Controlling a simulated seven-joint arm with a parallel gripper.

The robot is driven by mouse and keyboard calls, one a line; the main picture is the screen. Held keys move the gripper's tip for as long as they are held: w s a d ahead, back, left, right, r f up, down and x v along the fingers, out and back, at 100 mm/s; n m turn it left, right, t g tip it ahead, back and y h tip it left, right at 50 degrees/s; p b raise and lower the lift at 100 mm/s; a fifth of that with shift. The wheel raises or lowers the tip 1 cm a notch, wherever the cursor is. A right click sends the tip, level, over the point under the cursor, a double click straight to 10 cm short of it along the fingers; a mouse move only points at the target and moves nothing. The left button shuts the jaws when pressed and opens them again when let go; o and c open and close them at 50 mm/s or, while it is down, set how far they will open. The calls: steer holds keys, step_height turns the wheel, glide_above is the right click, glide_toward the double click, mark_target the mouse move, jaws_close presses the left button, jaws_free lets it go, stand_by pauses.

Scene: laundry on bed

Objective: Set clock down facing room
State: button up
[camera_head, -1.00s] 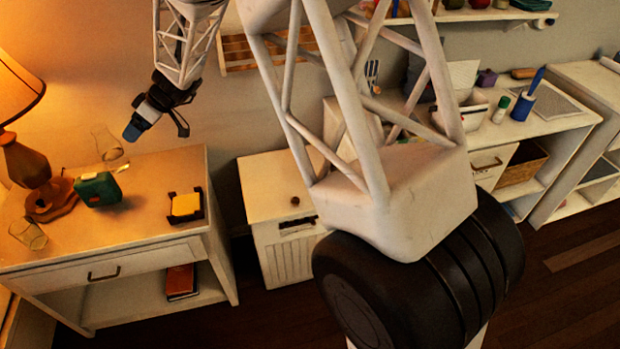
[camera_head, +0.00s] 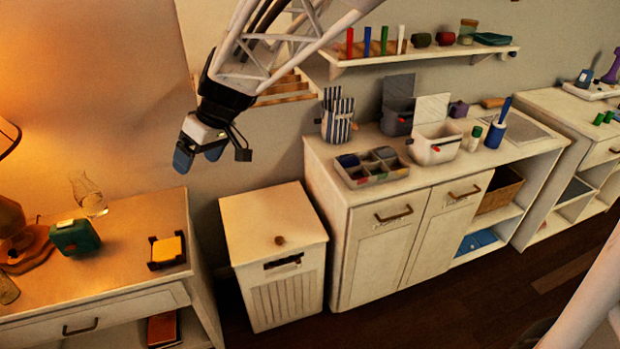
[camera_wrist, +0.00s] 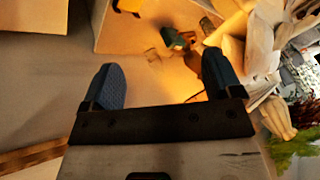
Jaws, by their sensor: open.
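The clock appears to be the small teal-green box (camera_head: 75,237) on the wooden nightstand top (camera_head: 125,222), right of the lamp. It stands on the surface, apart from my gripper; I cannot make out a dial. My gripper (camera_head: 198,158) hangs in the air to the right of and above the nightstand, with open, empty fingers. In the wrist view, the blue fingertips (camera_wrist: 163,82) are spread wide with nothing between them, and the teal box (camera_wrist: 173,38) shows beyond them.
A lamp (camera_head: 14,235) stands left of the box and a clear glass (camera_head: 90,196) just behind it. A yellow note pad in a dark holder (camera_head: 166,250) lies to the right. A white lidded cabinet (camera_head: 275,225) stands beside the nightstand. The nightstand's right back area is clear.

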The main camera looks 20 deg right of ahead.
steer(key=s+d+m+t+h, duration=0.1)
steer(key=s+d+m+h, duration=0.2)
steer(key=s+d, duration=0.7)
steer(key=s+d+m+h, duration=0.3)
steer(key=s+d, duration=0.6)
steer(key=s, duration=0.7)
steer(key=m, duration=0.2)
steer(key=shift+d+f+m+t, duration=0.3)
steer(key=shift+d+t, duration=0.05)
steer(key=shift+t, duration=0.05)
steer(key=shift+o, duration=0.4)
steer(key=shift+w, duration=0.1)
